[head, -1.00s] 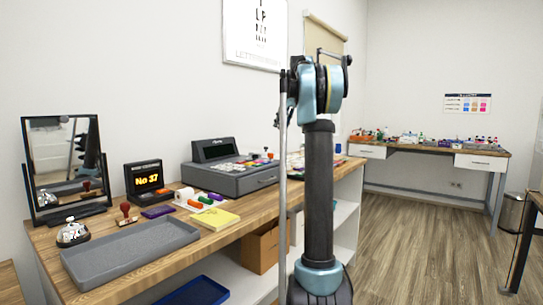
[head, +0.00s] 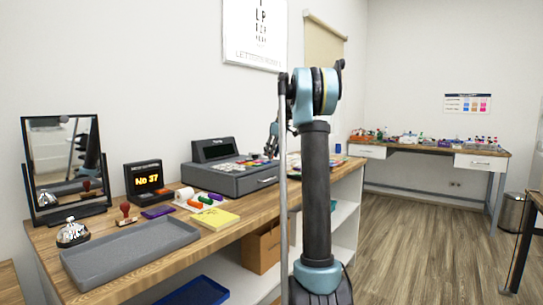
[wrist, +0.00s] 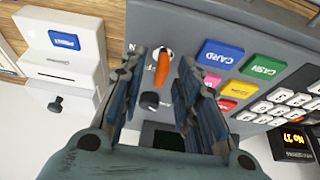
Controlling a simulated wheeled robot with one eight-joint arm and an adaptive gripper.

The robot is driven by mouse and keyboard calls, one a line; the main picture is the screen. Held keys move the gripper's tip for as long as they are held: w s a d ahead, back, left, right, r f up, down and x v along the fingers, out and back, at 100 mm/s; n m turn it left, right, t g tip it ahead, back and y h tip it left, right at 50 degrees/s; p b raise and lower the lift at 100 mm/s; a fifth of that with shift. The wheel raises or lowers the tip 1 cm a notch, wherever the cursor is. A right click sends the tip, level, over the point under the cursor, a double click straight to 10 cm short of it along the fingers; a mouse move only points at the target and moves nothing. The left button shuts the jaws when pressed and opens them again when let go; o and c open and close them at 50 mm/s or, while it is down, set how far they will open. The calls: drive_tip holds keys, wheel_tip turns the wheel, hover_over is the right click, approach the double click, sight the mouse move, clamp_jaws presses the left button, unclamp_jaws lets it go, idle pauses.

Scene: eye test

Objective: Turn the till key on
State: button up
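The grey till (head: 230,178) stands on the wooden counter in the head view. In the wrist view its panel shows an orange key (wrist: 162,68), standing nearly upright in the picture with a slight tilt, in a round lock on a pale plate. The small lettering around it is too blurred to read. My gripper (wrist: 162,60) is open, one finger on each side of the key, with gaps visible between. I cannot tell how deep the fingertips reach. In the head view my gripper is at the till's right end, mostly hidden behind my arm.
A black knob (wrist: 150,101) sits close to the key, between my fingers. Blue CARD (wrist: 222,52) and green CASH (wrist: 263,67) buttons are to the right. A white device (wrist: 65,50) is to the left. A grey tray (head: 130,252) and yellow pad (head: 216,219) lie on the counter.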

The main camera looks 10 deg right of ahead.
drive_tip(key=shift+f, duration=0.2)
clamp_jaws()
drive_tip(key=shift+a+m, duration=0.1)
drive_tip(key=shift+m, duration=0.3)
drive_tip(key=m+h, duration=0.1)
drive_tip(key=m, duration=0.2)
drive_tip(key=m+t+h, duration=0.1)
drive_tip(key=m, duration=0.2)
drive_tip(key=shift+a, duration=0.2)
drive_tip(key=m+h, duration=0.1)
drive_tip(key=m, duration=0.2)
drive_tip(key=m+h, duration=0.1)
drive_tip(key=m, duration=0.1)
drive_tip(key=shift+a+m+h, duration=0.15)
drive_tip(key=shift+m+h, duration=0.15)
drive_tip(key=shift+m, duration=0.1)
drive_tip(key=m+h, duration=0.1)
drive_tip(key=m, duration=0.1)
drive_tip(key=m+g+h, duration=0.1)
drive_tip(key=m, duration=0.2)
drive_tip(key=shift+w+a+m, duration=0.1)
drive_tip(key=shift+m, duration=0.5)
